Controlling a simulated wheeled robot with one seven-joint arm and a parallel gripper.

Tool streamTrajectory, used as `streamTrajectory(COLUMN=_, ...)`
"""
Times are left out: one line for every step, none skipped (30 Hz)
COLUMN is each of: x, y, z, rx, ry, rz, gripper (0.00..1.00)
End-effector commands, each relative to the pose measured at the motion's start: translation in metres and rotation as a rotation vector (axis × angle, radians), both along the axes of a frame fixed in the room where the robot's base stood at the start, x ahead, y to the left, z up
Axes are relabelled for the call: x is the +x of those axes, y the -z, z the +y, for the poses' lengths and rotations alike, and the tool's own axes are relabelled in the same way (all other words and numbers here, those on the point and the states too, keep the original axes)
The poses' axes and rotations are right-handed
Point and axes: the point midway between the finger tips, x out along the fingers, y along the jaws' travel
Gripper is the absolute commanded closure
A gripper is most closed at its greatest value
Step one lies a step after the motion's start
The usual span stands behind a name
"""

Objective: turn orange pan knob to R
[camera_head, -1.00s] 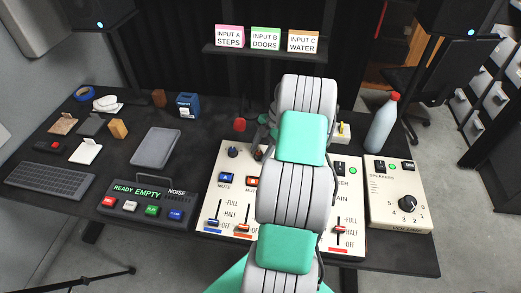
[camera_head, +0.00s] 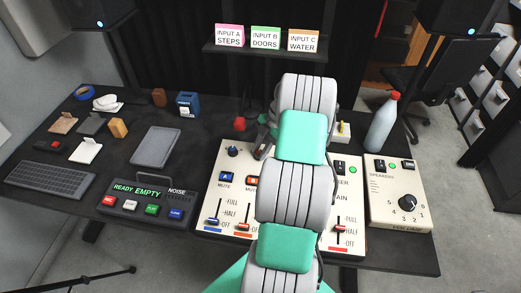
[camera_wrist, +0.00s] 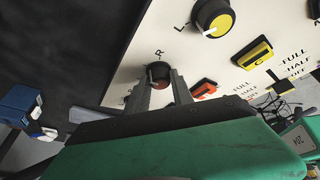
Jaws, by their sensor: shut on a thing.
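The orange pan knob (camera_wrist: 159,72) shows in the wrist view as a dark, round knob with a reddish-orange face. An R is printed on the cream panel beside it. My gripper (camera_wrist: 160,80) is shut on it, with one finger on each side. Where the knob's pointer stands is too small and dark to tell. In the head view my gripper (camera_head: 263,147) is partly seen at the mixer's upper part, and my arm hides most of the area around the knob.
A yellow knob (camera_wrist: 213,18) with an L near it sits beside the held knob. An orange button (camera_wrist: 203,91) and a yellow button (camera_wrist: 251,54) are close by. A dark blue knob (camera_head: 233,151) stands left of my gripper. A bottle (camera_head: 382,123) stands at right.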

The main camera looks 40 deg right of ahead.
Motion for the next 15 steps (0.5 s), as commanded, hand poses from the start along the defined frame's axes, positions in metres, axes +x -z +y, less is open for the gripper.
streamTrajectory(x=0.0001, y=-0.0002, z=-0.0001, rx=0.0, ry=0.0, rz=0.0, gripper=1.0)
streamTrajectory(x=0.0001, y=-0.0002, z=-0.0001, rx=0.0, ry=0.001, rz=-0.001, gripper=1.0)
streamTrajectory(x=0.0001, y=-0.0002, z=-0.0002, rx=0.0, ry=0.002, rz=0.0, gripper=1.0)
streamTrajectory(x=0.0, y=-0.0001, z=-0.0001, rx=0.0, ry=0.004, rz=0.0, gripper=1.0)
streamTrajectory(x=-0.0001, y=0.0001, z=-0.0002, rx=0.001, ry=0.007, rz=-0.001, gripper=1.0)
streamTrajectory(x=-0.0002, y=0.0003, z=-0.0002, rx=0.001, ry=0.012, rz=-0.001, gripper=1.0)
streamTrajectory(x=-0.0004, y=0.0006, z=-0.0002, rx=0.002, ry=0.018, rz=-0.002, gripper=1.0)
streamTrajectory(x=-0.0005, y=0.0007, z=-0.0002, rx=0.002, ry=0.026, rz=-0.003, gripper=1.0)
streamTrajectory(x=-0.0007, y=0.001, z=-0.0003, rx=0.003, ry=0.036, rz=-0.004, gripper=1.0)
streamTrajectory(x=-0.0008, y=0.0011, z=-0.0003, rx=0.003, ry=0.046, rz=-0.005, gripper=1.0)
streamTrajectory(x=-0.0009, y=0.0013, z=-0.0005, rx=0.004, ry=0.059, rz=-0.007, gripper=1.0)
streamTrajectory(x=-0.0012, y=0.0019, z=-0.0003, rx=0.006, ry=0.077, rz=-0.009, gripper=1.0)
streamTrajectory(x=-0.0015, y=0.0023, z=-0.0001, rx=0.008, ry=0.092, rz=-0.01, gripper=1.0)
streamTrajectory(x=-0.0017, y=0.0025, z=-0.0001, rx=0.008, ry=0.109, rz=-0.012, gripper=1.0)
streamTrajectory(x=-0.0017, y=0.0025, z=-0.0004, rx=0.009, ry=0.133, rz=-0.015, gripper=1.0)
